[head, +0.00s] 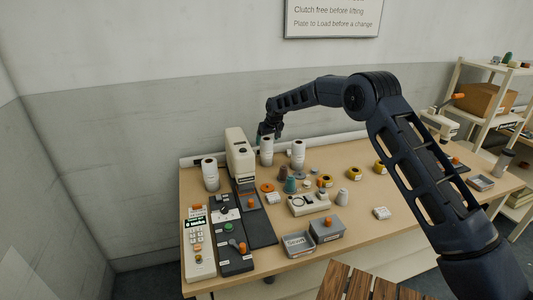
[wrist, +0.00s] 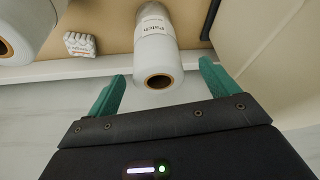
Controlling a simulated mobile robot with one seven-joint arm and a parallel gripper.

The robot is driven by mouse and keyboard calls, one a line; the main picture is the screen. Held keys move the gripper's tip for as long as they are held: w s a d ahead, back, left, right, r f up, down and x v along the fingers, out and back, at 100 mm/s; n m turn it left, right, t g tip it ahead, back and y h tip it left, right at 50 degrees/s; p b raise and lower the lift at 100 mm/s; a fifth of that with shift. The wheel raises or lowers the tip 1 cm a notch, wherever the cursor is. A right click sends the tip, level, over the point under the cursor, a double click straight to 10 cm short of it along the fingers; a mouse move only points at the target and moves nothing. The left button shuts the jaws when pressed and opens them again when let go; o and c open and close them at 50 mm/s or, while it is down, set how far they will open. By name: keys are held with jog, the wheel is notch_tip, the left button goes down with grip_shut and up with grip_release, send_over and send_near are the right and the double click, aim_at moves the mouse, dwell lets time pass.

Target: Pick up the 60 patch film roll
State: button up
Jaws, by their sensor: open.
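A white film roll (wrist: 157,48) with a label reading "Patch" is in the middle of the wrist view. Its brown hollow core faces me; I cannot read a number on it. In the head view it appears to be the white roll (head: 266,151) right of the beige machine. My gripper (wrist: 160,85) is open, its green fingertips on either side of the roll's near end, with gaps both sides. In the head view my gripper (head: 269,132) is just above and behind that roll.
Another white roll (head: 297,155) stands close on the right, also at the wrist view's left edge (wrist: 22,28). A third roll (head: 210,174) stands left of the beige machine (head: 239,156). A small white block (wrist: 79,43) lies near. Spools and grey bins (head: 298,244) crowd the table (head: 355,226).

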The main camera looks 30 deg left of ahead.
aim_at(267, 151)
jog(key=shift+x, duration=2.5)
jog(key=shift+w+r, duration=0.1)
jog(key=shift+w, duration=0.1)
jog(key=c, duration=1.3)
